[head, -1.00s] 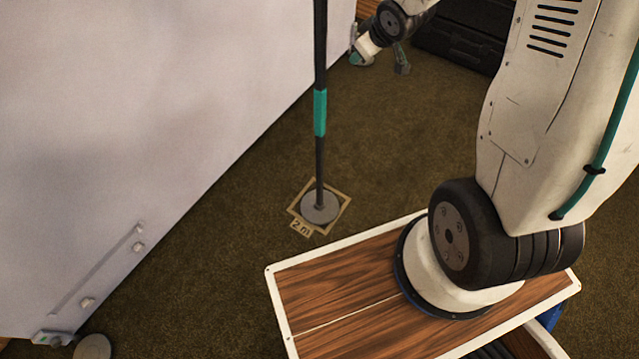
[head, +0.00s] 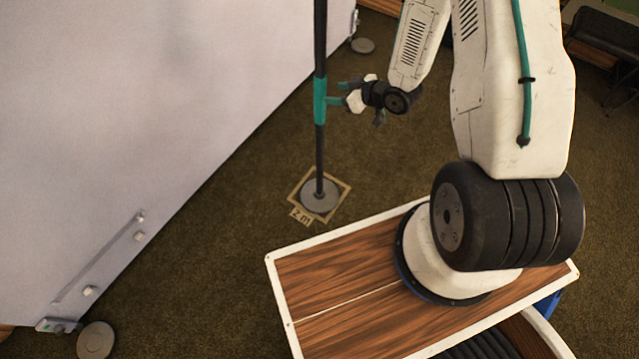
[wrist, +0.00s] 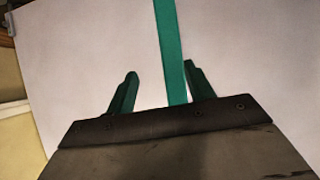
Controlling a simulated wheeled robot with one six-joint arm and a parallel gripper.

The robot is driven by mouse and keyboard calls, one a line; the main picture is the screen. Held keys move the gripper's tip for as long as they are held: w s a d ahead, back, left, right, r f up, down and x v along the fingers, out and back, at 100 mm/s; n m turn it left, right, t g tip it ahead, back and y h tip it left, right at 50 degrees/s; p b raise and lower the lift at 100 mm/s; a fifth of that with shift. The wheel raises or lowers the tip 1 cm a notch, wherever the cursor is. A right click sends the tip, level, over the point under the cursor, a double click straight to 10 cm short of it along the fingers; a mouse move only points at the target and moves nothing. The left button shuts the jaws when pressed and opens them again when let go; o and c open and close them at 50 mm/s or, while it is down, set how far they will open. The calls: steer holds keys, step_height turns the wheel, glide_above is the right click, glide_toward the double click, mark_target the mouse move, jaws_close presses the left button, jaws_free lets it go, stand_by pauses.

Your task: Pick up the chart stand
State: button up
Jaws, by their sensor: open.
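The chart stand (head: 320,160) is a dark upright pole with a teal band and a round grey foot. The foot stands on the carpet inside a tan square marked "2 m". My gripper (head: 335,94) is at the height of the teal band, coming from the right. In the wrist view, the teal band (wrist: 171,50) rises between the two green fingers of my gripper (wrist: 160,82), closer to the right finger. The fingers are open, with a gap visible on the left side. I cannot tell whether the right finger touches the pole. The stand's top is out of view.
A large pale panel (head: 130,110) stands to the left, with a bracket and a round grey foot (head: 95,340) at its lower edge. My own wood-topped base is at the lower right. Carpet (head: 250,190) is clear around the stand's foot.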

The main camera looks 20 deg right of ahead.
mark_target(315, 95)
steer(key=shift+t+y, duration=0.5)
steer(key=shift+y, duration=0.2)
steer(key=shift+s+a+x, duration=0.2)
steer(key=shift+x, duration=1.2)
steer(key=shift+s+a+x, duration=0.15)
steer(key=shift+a+x, duration=0.05)
steer(key=shift+x, duration=1.15)
steer(key=shift+s+a+x, duration=0.2)
steer(key=shift+x, duration=1.2)
steer(key=shift+f, duration=0.1)
jaws_close()
